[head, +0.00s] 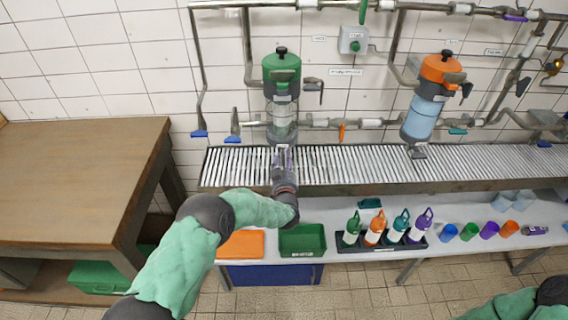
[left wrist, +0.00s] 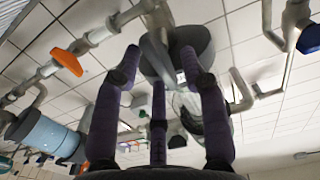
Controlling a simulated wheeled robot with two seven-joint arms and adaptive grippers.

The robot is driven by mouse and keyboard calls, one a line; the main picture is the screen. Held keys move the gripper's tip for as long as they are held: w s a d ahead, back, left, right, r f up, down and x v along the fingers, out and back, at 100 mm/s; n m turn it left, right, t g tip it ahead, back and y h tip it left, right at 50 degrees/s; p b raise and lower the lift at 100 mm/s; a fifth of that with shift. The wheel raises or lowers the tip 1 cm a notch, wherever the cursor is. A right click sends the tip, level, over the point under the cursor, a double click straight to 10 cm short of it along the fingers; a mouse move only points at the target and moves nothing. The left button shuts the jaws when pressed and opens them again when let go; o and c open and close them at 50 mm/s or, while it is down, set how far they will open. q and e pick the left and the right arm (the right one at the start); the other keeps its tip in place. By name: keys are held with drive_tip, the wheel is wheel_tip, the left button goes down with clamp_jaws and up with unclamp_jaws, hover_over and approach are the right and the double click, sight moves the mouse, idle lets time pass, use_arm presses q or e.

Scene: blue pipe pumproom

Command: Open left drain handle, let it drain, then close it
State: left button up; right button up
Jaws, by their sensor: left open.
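The left vessel (head: 282,108) has a green lid (head: 281,68) and a clear grey body, and hangs on the wall above the slatted drain rack. My left gripper (head: 283,158), with purple fingers, is open directly below it and hides its drain in the head view. In the left wrist view the fingers (left wrist: 159,65) point up at the vessel's dark round underside (left wrist: 190,45). A grey curved part (left wrist: 156,62), possibly the drain handle, shows between the fingers. I cannot tell whether they touch it. My right gripper is out of view.
A blue vessel with an orange lid (head: 441,69) hangs at right. An orange valve handle (head: 341,133) and blue handles (head: 232,139) are close by on the pipes. Below the rack (head: 350,165) stand a green tray (head: 302,240), bottles and cups. A wooden table (head: 75,180) fills the left.

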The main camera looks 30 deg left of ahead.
use_arm(q)
drive_tip(key=shift+w, duration=0.1)
clamp_jaws()
drive_tip(key=shift+m, duration=0.4)
drive_tip(key=m+p, duration=0.1)
drive_tip(key=m, duration=0.4)
drive_tip(key=m+p, duration=0.2)
drive_tip(key=m, duration=0.4)
drive_tip(key=f+m+p, duration=0.1)
drive_tip(key=m+p, duration=0.1)
drive_tip(key=m, duration=0.4)
drive_tip(key=shift+d, duration=0.1)
drive_tip(key=shift+m, duration=0.4)
drive_tip(key=shift+f, duration=0.1)
